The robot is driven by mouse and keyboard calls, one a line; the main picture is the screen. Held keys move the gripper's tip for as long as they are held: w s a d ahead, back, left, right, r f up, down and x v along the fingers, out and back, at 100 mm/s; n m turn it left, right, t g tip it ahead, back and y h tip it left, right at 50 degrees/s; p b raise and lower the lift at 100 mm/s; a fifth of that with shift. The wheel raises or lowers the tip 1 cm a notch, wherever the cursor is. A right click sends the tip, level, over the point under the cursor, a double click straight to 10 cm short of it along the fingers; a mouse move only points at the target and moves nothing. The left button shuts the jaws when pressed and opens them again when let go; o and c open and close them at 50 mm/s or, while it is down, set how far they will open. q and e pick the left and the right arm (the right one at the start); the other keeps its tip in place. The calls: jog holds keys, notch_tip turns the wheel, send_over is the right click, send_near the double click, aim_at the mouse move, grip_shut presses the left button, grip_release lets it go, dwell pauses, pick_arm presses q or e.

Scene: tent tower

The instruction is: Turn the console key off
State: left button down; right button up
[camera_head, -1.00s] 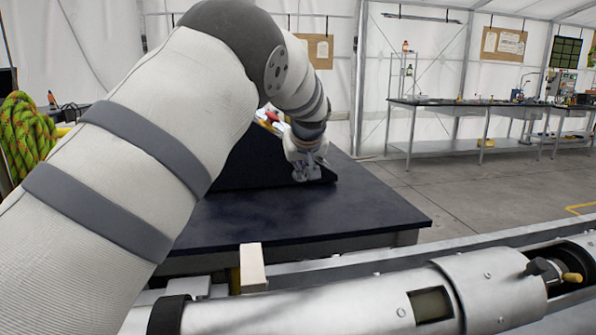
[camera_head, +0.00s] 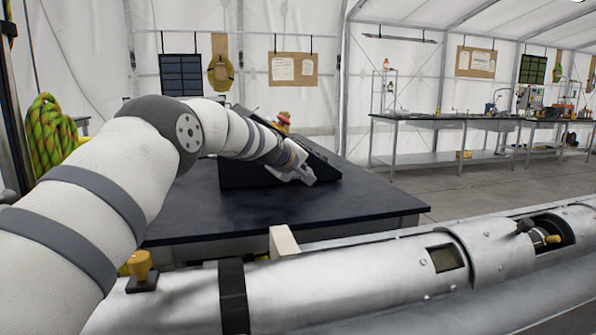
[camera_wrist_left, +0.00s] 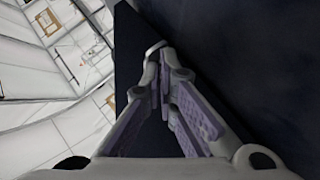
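The black console (camera_head: 235,176) with a sloped face sits on the dark table. The key cannot be made out in either view; my left arm covers part of the console face. My left gripper (camera_head: 304,177) is at the console's lower right end, close to its surface. In the left wrist view its fingers (camera_wrist_left: 165,72) lean close together at the tips, over dark surfaces. I cannot tell whether they touch or hold something small. My right gripper is not in view.
A red and yellow knob (camera_head: 283,121) shows on top of the console. The dark table (camera_head: 330,207) is bare in front of it. A large metal cylinder (camera_head: 370,270) lies across the foreground, with a pale block (camera_head: 284,242) behind it. Workbenches (camera_head: 440,121) stand at the back right.

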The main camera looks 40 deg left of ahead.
pick_arm(q)
jog(key=shift+s+a+f+n+t, duration=0.1)
jog(key=shift+a+f+n+t, duration=0.15)
jog(key=shift+n+t, duration=0.4)
jog(key=shift+s+f+n+t+h+b, duration=0.1)
jog(key=shift+f+n+t+h+b, duration=0.3)
jog(key=shift+t, duration=0.25)
jog(key=shift+f, duration=0.2)
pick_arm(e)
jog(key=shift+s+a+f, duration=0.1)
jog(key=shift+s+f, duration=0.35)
pick_arm(q)
jog(key=shift+d+f, duration=0.1)
jog(key=shift+f, duration=0.15)
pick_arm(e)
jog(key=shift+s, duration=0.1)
